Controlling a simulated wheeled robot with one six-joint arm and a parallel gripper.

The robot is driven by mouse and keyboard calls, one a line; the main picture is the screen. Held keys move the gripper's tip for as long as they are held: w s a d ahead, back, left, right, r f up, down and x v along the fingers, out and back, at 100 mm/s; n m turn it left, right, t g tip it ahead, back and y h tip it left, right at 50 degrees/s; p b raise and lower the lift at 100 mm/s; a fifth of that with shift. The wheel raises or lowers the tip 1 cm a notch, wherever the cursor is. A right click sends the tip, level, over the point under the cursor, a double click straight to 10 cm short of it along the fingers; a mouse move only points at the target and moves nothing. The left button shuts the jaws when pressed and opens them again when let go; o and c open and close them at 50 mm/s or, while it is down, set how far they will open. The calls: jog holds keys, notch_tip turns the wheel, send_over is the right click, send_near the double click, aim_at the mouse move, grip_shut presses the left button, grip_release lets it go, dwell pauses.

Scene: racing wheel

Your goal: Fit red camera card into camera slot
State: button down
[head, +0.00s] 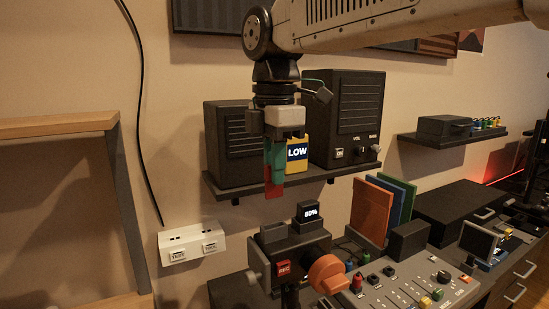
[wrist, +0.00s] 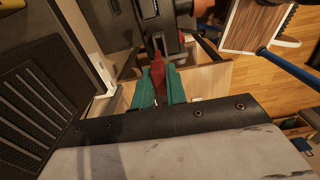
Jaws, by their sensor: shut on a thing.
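My gripper (head: 274,163) points down with its teal fingers shut on the red camera card (head: 273,189). The card hangs below the fingertips, above and slightly left of the dark camera (head: 290,246). The camera has a red REC label, an orange round part in front and a small display reading 80% on top. In the wrist view the red card (wrist: 158,72) stands out between the teal fingers of my gripper (wrist: 158,87), with dark parts beyond its tip. The card looks clear of the camera. I cannot make out the camera slot.
A wall shelf (head: 320,175) with two black speakers and a yellow-blue LOW block (head: 297,154) is close behind my gripper. A control desk (head: 405,292) with knobs and upright coloured panels is right of the camera. A white switch box (head: 191,243) is on the left.

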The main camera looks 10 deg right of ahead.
aim_at(274, 189)
jog(key=shift+f, duration=2.15)
jog(key=shift+f, duration=1.85)
jog(key=c, duration=1.3)
grip_release()
jog(key=shift+c, duration=0.2)
notch_tip(274, 189, up, 8)
jog(key=shift+f, duration=0.1)
